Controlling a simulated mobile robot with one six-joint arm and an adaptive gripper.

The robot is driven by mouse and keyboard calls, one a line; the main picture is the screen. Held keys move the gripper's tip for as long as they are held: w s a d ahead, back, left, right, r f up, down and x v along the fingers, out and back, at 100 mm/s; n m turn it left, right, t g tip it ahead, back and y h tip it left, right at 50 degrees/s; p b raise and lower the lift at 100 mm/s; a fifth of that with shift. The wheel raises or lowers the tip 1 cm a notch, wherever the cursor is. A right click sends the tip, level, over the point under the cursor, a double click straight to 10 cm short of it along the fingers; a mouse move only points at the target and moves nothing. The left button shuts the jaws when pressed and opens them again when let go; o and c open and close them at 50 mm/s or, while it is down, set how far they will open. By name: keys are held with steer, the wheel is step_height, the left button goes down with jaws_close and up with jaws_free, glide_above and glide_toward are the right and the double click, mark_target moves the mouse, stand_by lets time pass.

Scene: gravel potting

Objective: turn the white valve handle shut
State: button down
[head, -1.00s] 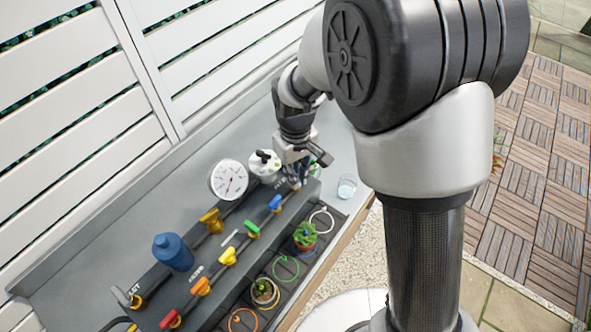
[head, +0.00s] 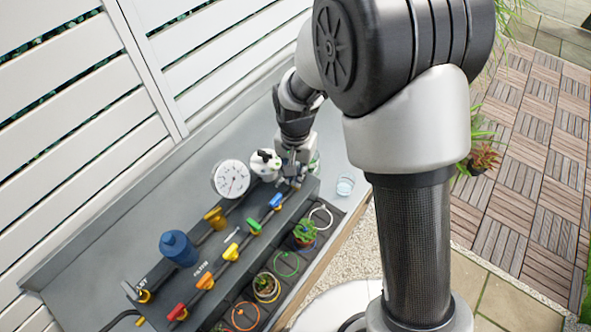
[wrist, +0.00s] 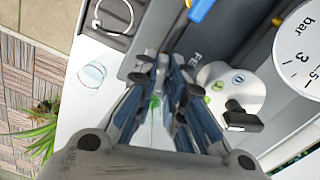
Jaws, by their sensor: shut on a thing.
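My gripper (head: 295,178) is at the far end of the row of coloured valves in the head view. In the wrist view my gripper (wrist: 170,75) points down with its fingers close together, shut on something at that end. The white valve handle cannot be made out clearly; the fingers hide the place where they close. The blue valve handle (head: 276,201) is the nearest other handle, and it also shows in the wrist view (wrist: 203,8) just beyond the fingertips.
A pressure gauge (head: 231,179) and a white round device (head: 264,163) stand close beside my gripper. Green (head: 254,226), yellow (head: 231,252), orange (head: 205,281) and red (head: 177,311) handles follow along the pipe. A clear cup (head: 345,185) and potted plant (head: 305,233) are right.

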steer(key=shift+m, duration=1.4)
steer(key=c, duration=1.7)
jaws_free()
steer(key=shift+o, duration=0.2)
step_height(320, 180, up, 12)
